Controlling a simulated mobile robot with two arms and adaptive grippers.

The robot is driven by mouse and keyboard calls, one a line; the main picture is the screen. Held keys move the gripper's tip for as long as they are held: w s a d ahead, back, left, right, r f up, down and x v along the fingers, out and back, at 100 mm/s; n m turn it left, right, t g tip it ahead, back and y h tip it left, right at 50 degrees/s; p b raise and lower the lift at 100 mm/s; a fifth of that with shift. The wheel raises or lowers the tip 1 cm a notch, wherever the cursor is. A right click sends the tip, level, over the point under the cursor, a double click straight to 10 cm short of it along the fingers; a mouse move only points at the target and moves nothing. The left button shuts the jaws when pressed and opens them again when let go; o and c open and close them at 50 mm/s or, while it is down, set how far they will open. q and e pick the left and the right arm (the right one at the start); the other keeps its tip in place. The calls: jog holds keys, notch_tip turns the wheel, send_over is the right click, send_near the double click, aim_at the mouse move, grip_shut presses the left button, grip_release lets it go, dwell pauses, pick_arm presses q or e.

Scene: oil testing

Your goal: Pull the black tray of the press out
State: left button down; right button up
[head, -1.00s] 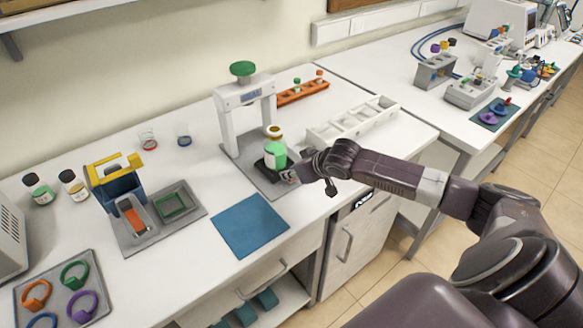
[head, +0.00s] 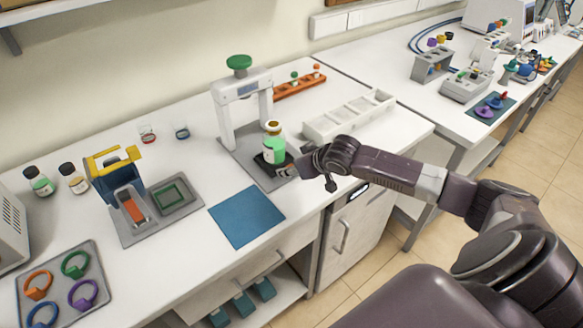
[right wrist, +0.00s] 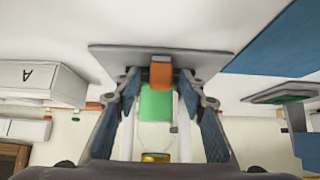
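The white press (head: 225,105) with a green knob stands on a grey base plate (head: 232,152) at the middle of the bench. Its black tray (head: 262,167) carries an upright bottle of green liquid (head: 273,147) and sits toward the plate's front right side. My right gripper (head: 295,168) is low at the tray's front edge. In the right wrist view its fingers (right wrist: 161,78) close in from both sides on an orange handle-like piece (right wrist: 161,70) below the bottle (right wrist: 157,105). The finger contact is small and partly dark. My left gripper is out of view.
A blue mat (head: 246,217) lies in front of the press. A white slotted rack (head: 350,118) stands to its right, and an orange rack (head: 300,85) behind. A blue-yellow device (head: 120,185) and grey trays are left.

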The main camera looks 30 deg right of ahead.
jog(key=shift+r, duration=0.15)
jog(key=v, duration=1.1)
jog(key=shift+s+r, duration=0.2)
jog(key=shift+s, duration=0.15)
